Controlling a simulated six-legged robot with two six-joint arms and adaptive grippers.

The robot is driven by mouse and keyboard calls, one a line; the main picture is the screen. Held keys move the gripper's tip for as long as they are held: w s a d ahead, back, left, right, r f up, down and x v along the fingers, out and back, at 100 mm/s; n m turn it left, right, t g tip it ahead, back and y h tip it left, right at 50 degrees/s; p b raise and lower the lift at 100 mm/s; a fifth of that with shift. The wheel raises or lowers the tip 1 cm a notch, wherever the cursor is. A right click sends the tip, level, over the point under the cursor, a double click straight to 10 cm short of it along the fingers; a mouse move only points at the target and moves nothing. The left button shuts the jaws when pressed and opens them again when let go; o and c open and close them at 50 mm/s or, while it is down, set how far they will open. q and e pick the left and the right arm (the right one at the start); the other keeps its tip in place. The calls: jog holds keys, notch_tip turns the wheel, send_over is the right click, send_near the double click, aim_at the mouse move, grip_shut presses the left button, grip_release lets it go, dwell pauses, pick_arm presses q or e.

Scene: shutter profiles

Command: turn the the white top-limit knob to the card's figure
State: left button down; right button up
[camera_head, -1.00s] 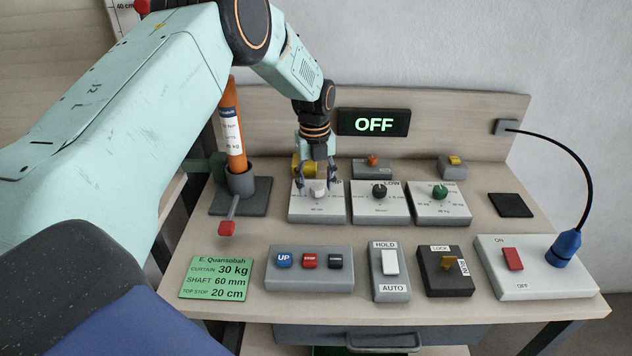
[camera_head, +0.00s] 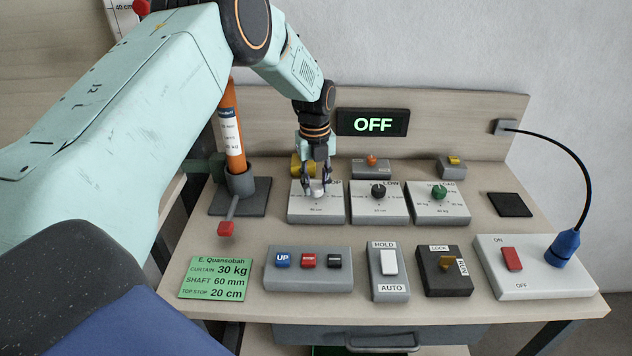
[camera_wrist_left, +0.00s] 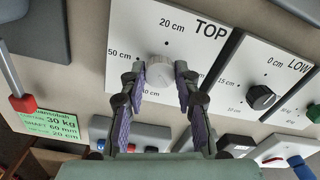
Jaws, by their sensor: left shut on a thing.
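The white top-limit knob (camera_head: 318,194) sits on the TOP panel (camera_head: 300,213) at the back left of the bench. In the left wrist view the knob (camera_wrist_left: 160,70) shows between my fingertips, with the 20 cm mark above it and 50 cm to its left. I cannot tell which mark it points at. My left gripper (camera_head: 318,188) points down and is shut on the knob; its fingers (camera_wrist_left: 160,80) lie on either side. The green card (camera_head: 214,278) at the front left reads TOP STOP 20 cm. My right gripper is not in view.
The LOW panel (camera_head: 379,213) and LOAD panel (camera_head: 438,213) stand right of the TOP panel. An orange cylinder (camera_head: 232,130) in a stand rises to its left. The button box (camera_head: 308,283) and switches are in front. A display (camera_head: 373,122) reads OFF.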

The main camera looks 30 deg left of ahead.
pick_arm(q)
jog(key=shift+a, duration=0.1)
jog(key=n+p, duration=0.2)
jog(key=n, duration=0.4)
jog(key=shift+r, duration=0.1)
jog(key=n+p, duration=0.1)
jog(key=n, duration=0.2)
jog(key=shift+n, duration=0.3)
jog(key=n, duration=0.3)
jog(key=shift+n+p, duration=0.3)
jog(key=shift+p, duration=0.05)
jog(key=n, duration=0.3)
jog(key=shift+n+p, duration=0.3)
jog(key=n, duration=0.3)
jog(key=shift+s+n+p, duration=0.1)
jog(key=shift+n+p, duration=0.2)
jog(key=shift+n, duration=0.1)
jog(key=n, duration=0.3)
jog(key=shift+d+n+p, duration=0.2)
jog(key=shift+n+p, duration=0.2)
jog(key=shift+n, duration=1.3)
